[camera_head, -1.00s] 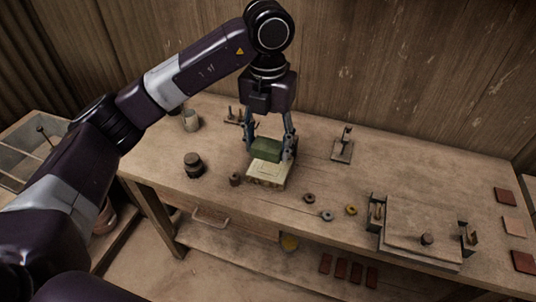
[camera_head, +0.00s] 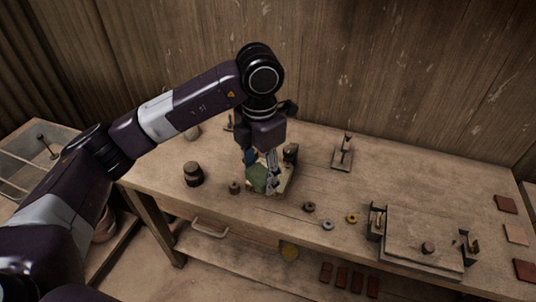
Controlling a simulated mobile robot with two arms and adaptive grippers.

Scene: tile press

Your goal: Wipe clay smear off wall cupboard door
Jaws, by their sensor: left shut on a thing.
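My left gripper (camera_head: 264,172) reaches down over the workbench and is shut on a green block (camera_head: 257,180), possibly a sponge. The fingers cover part of the block. A pale, flat box or tray (camera_head: 284,186) shows just behind and beside it, partly hidden by the gripper. I cannot tell whether the block still touches it. No cupboard door or clay smear can be made out. My right gripper is not in view.
The workbench (camera_head: 420,185) stands against a plank wall (camera_head: 400,60). A dark jar (camera_head: 193,174) and a small pot (camera_head: 235,187) are left of the gripper. A small stand (camera_head: 343,152) is behind right, several rings in front, a tile press (camera_head: 425,236) at right.

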